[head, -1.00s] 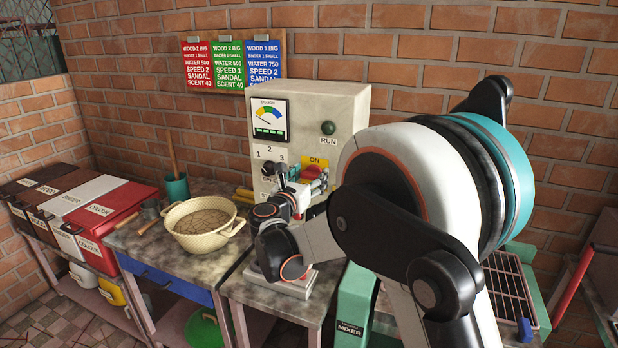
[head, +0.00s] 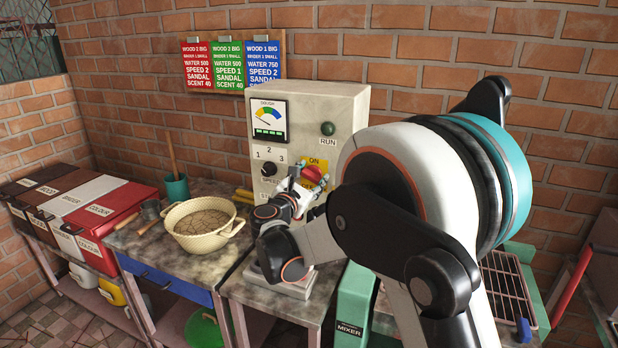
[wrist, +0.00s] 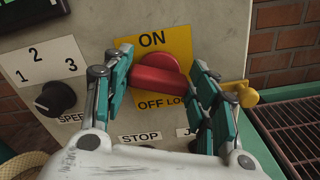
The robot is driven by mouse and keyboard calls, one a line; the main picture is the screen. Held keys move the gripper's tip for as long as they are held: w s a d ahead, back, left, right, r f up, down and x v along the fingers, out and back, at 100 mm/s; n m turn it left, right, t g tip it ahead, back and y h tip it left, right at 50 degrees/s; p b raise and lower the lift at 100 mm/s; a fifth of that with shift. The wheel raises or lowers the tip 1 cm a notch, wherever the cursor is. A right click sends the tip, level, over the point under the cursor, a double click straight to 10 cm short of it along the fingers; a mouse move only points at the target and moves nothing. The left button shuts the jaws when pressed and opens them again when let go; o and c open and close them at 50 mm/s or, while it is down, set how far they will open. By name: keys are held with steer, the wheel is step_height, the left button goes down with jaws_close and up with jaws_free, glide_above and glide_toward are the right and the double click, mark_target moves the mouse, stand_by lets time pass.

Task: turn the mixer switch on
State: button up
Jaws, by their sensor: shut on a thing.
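The mixer's red switch (wrist: 160,74) sits on a yellow plate (wrist: 178,42) marked ON above and OFF LOCK below. Its handle lies roughly crosswise in the wrist view, between the two labels. My gripper (wrist: 164,88) has its teal-padded fingers on either side of the handle and is shut on it. In the head view the red switch (head: 315,173) shows between the fingers of my gripper (head: 304,181), on the front of the pale control box (head: 347,108). Part of the plate is hidden by the fingers and handle.
A black speed knob (wrist: 55,98) is left of my gripper, and a yellow lock pin (wrist: 244,94) is close to its right. The green RUN lamp (head: 328,129) looks dark. A cream basin (head: 203,238) stands on the bench. A metal grate (wrist: 300,135) lies at right.

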steer(key=m, duration=1.3)
steer(key=shift+s+d+f, duration=0.1)
steer(key=shift+d+f, duration=0.1)
steer(key=shift+f, duration=0.15)
stand_by(0.3)
steer(key=o, duration=1.1)
steer(key=shift+c, duration=0.2)
steer(key=v, duration=1.2)
